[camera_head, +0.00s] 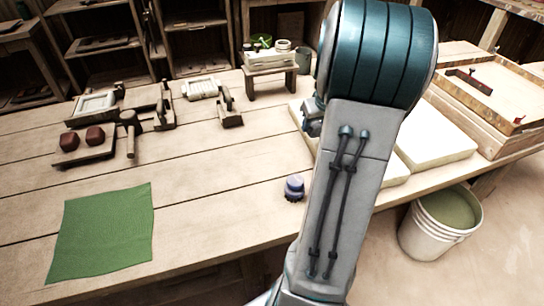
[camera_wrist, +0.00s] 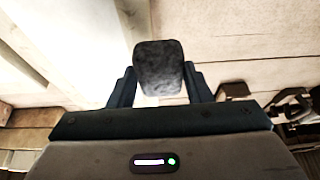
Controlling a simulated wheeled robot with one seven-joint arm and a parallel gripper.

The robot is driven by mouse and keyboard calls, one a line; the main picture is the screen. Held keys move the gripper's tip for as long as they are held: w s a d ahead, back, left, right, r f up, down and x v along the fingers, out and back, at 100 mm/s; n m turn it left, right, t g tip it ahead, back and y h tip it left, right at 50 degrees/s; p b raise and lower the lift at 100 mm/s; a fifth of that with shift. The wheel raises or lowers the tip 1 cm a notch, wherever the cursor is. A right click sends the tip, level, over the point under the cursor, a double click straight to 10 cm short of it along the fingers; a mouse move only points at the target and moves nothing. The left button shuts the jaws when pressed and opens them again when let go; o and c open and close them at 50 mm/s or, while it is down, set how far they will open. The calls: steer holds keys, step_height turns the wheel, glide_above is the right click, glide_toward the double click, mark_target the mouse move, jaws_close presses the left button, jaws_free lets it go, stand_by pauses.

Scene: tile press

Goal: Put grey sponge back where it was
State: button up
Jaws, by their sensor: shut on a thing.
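The grey sponge (camera_wrist: 158,68) is a dark grey rounded block, seen in the wrist view between the two fingers of my gripper (camera_wrist: 160,85). The gripper is shut on it, one finger on each side. Behind the sponge in the wrist view are a pale white slab (camera_wrist: 75,45) and wooden table boards (camera_wrist: 240,40).
The wooden table (camera_head: 200,190) holds a green cloth (camera_head: 103,233), a small dark jar (camera_head: 294,188), wooden tools with red-brown lumps (camera_head: 95,136), and a small stand (camera_head: 270,80). White slabs (camera_head: 440,135) lie at right. A bucket (camera_head: 432,240) stands beside the table.

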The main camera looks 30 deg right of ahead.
steer(key=a+f, duration=0.2)
steer(key=a, duration=0.1)
steer(key=w+a+f, duration=0.1)
steer(key=a+f, duration=0.1)
steer(key=a, duration=0.2)
steer(key=w+a+f, duration=0.1)
steer(key=a+f, duration=0.1)
steer(key=a, duration=0.2)
steer(key=shift+w+f, duration=0.2)
steer(key=shift+f, duration=0.05)
steer(key=shift+f+b, duration=0.55)
steer(key=shift+f, duration=1.5)
steer(key=shift+f, duration=0.2)
steer(key=o, duration=0.9)
steer(key=shift+r, duration=0.1)
steer(key=shift+r, duration=0.1)
